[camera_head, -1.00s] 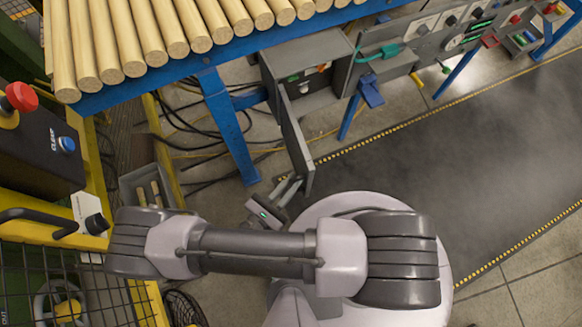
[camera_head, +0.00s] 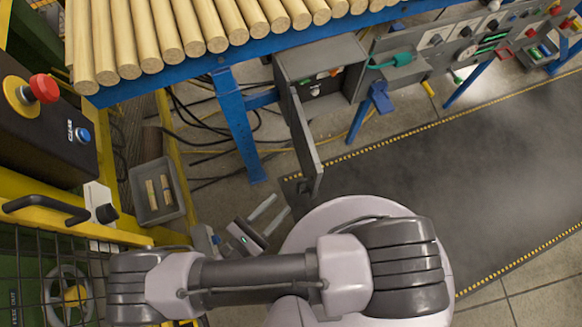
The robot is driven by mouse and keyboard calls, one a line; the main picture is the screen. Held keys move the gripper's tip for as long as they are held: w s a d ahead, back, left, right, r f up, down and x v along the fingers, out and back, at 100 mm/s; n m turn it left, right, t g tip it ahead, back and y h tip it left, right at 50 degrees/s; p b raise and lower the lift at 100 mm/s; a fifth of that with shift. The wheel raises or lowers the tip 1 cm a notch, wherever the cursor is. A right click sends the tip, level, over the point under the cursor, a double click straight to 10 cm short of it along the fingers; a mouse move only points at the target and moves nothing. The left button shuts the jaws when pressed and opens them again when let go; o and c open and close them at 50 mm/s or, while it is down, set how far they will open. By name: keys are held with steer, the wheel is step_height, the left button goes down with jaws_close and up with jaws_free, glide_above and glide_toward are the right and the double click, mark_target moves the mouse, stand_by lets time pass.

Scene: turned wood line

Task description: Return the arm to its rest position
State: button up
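My arm (camera_head: 255,279) stretches across the bottom of the head view, from the light round part on the right to the joint on the left. My gripper (camera_head: 281,206) shows just above the arm, pointing up and to the right. Its two light fingers are apart, with nothing visible between them. The fingers are below the open door (camera_head: 304,140) of the grey box (camera_head: 321,72), with floor showing between them and the door in the picture.
A blue rack (camera_head: 232,42) carries a row of wooden rods (camera_head: 168,32) along the top. A grey bin (camera_head: 145,203) with wood pieces stands at left, near a control box (camera_head: 30,135) with red and blue buttons. Cables lie under the rack. The dark mat (camera_head: 440,185) at right is clear.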

steer(key=v, duration=0.3)
steer(key=shift+s+a, duration=0.1)
steer(key=w+d+r+m+g+y, duration=0.1)
steer(key=w+r+m+g+y, duration=0.25)
steer(key=r+m+g, duration=0.55)
steer(key=w+d+r+m+g+y, duration=0.2)
steer(key=w+r+m+g, duration=0.4)
steer(key=r, duration=0.5)
steer(key=d+r+m+t+y, duration=0.4)
steer(key=d+r+m, duration=0.2)
steer(key=r+m, duration=0.2)
steer(key=d+r+m+t+y, duration=0.4)
steer(key=r+m, duration=0.4)
steer(key=r, duration=0.2)
steer(key=shift+s+d+y, duration=0.25)
steer(key=shift+d+y, duration=0.4)
steer(key=shift+d, duration=0.55)
steer(key=shift+r, duration=0.1)
